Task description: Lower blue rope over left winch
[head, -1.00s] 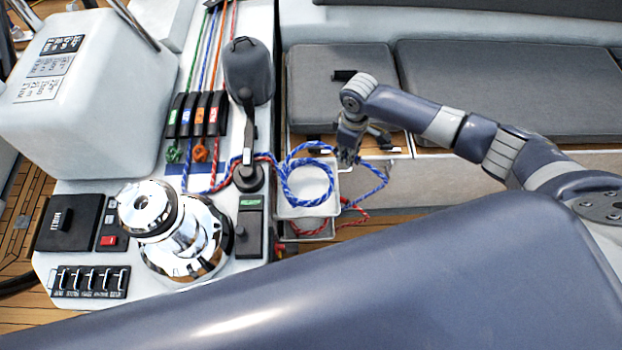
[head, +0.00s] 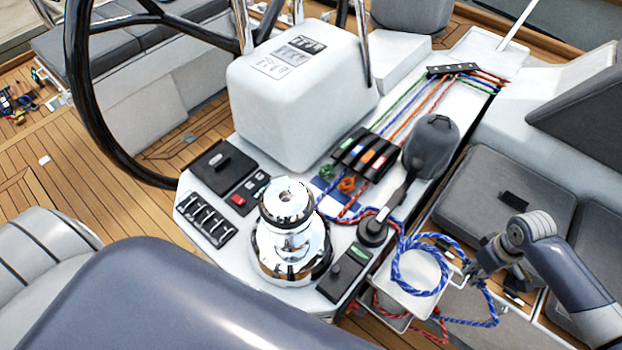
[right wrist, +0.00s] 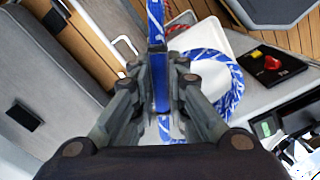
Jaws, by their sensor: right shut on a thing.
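The blue rope (head: 400,262) forms a loop over a white bin to the right of the console, and its line runs back toward the rope clutches. The chrome winch (head: 288,238) stands upright on the console, left of the loop and apart from it, with no rope around its drum. My right gripper (head: 466,272) is at the right side of the loop. In the right wrist view the blue rope (right wrist: 157,60) passes between the fingers of my right gripper (right wrist: 160,95), which is shut on it. My left gripper is not in view.
The white bin (head: 418,302) hangs beside the console, with red rope (head: 432,332) below. The steering wheel (head: 85,100) is at the upper left.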

